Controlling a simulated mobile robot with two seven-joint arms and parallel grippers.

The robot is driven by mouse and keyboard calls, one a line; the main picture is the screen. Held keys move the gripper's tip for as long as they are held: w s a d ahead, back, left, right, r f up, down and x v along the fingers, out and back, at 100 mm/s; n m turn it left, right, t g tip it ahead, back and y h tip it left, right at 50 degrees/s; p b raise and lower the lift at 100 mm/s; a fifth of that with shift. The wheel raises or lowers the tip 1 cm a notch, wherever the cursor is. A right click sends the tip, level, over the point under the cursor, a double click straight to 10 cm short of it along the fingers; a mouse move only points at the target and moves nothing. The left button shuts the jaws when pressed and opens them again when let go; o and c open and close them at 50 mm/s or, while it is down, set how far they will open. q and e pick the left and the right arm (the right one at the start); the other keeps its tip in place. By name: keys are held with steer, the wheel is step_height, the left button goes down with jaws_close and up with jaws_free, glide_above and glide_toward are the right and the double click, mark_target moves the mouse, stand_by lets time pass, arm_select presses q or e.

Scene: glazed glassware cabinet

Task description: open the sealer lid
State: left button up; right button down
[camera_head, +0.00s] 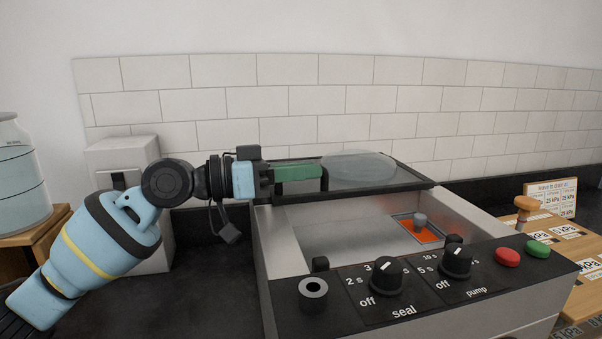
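The sealer (265,245) is a metal box with a black front panel in the middle right of the head view. Its lid (380,186) is a clear pane in a dark frame, with a round paler area. The lid is raised off the body, and the chamber (320,230) shows beneath it. My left gripper (322,174) comes in from the left, its green fingers at the lid's left part. They overlap the lid in view; whether they grip or only touch it is unclear. My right gripper is not in view.
The front panel has a seal knob (386,278), a pump knob (457,261), a red button (507,257) and a green button (538,249). An orange patch (418,232) lies in the chamber. A white box (120,153) stands behind my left arm. A wooden board (580,250) with labels is at right.

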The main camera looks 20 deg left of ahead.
arm_select(q)
steer(key=shift+o, duration=1.3)
steer(key=shift+s+a, duration=0.1)
steer(key=shift+s+a+f, duration=0.15)
steer(key=shift+a, duration=0.15)
steer(key=b+v, duration=0.2)
steer(key=v, duration=0.4)
steer(key=shift+d, duration=0.1)
steer(key=shift+s+a, duration=0.35)
steer(key=shift+a, duration=0.1)
